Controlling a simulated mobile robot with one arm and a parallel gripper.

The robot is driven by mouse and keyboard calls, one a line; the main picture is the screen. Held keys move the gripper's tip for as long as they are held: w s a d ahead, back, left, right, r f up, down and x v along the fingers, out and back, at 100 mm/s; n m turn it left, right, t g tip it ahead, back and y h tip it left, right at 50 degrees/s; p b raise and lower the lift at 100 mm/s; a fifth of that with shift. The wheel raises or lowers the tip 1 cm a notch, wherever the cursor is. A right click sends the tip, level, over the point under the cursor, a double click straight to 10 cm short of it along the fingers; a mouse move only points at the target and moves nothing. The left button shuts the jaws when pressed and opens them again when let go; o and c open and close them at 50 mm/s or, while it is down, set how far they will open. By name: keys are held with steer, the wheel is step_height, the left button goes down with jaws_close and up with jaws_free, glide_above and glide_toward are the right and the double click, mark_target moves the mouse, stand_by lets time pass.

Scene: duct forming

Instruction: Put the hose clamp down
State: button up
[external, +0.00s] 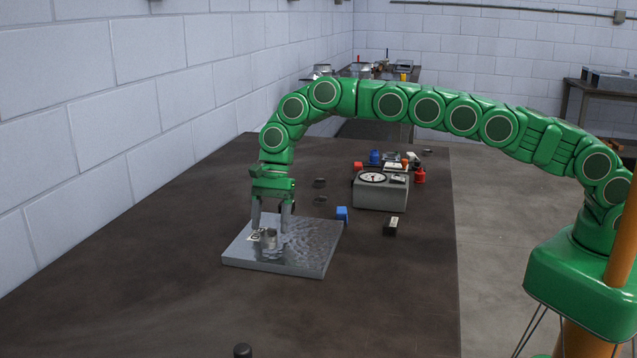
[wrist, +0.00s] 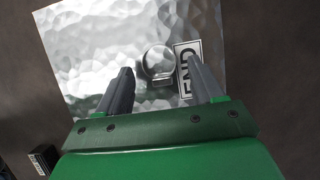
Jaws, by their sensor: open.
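The hose clamp (external: 270,239) looks like a small silver ring or short cylinder standing on the hammered metal plate (external: 305,250). In the wrist view the clamp (wrist: 158,63) lies at the upper middle of the picture, close beside a white label reading END (wrist: 187,60). My gripper (external: 270,230) is open, pointing down over the plate, with one finger on each side of the clamp. In the wrist view a gap shows between the clamp and each finger of my gripper (wrist: 159,68). Whether the fingertips touch the plate I cannot tell.
A blue cube (external: 342,214) and a small black block (external: 390,227) sit right of the plate. Farther back stand a grey box with a dial (external: 380,194) and several small coloured items. Dark rings (external: 320,199) lie behind the plate. The table's front is mostly clear.

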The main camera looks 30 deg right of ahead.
steer(key=v, duration=1.1)
